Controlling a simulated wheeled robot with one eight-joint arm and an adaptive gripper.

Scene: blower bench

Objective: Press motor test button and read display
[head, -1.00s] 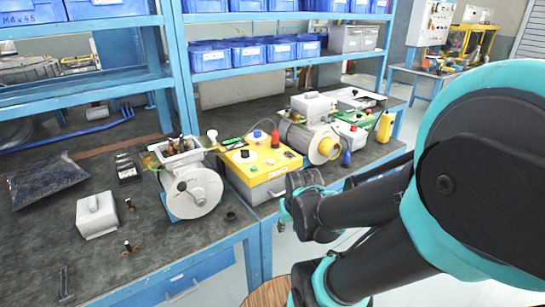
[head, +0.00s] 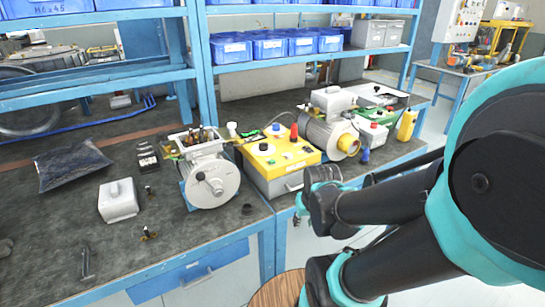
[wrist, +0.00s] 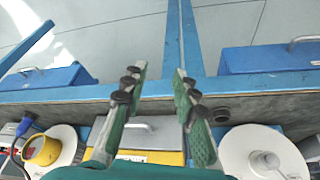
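A yellow-topped test box (head: 266,165) stands near the bench's front edge. I cannot tell which is the motor test button. No readable display shows. An opened grey motor (head: 211,182) stands left of the box; a second motor (head: 327,138) with a yellow end stands right of it. My gripper shows in the wrist view (wrist: 161,73) with its two green-padded fingers apart and nothing between them. It is in front of the bench edge; the yellow box (wrist: 150,157) is partly hidden behind the fingers.
A grey cover (head: 118,202), a dark bag (head: 72,163) and small loose parts lie on the left of the bench. A yellow bottle (head: 406,124) stands at the right end. Shelves with blue bins (head: 270,48) rise behind.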

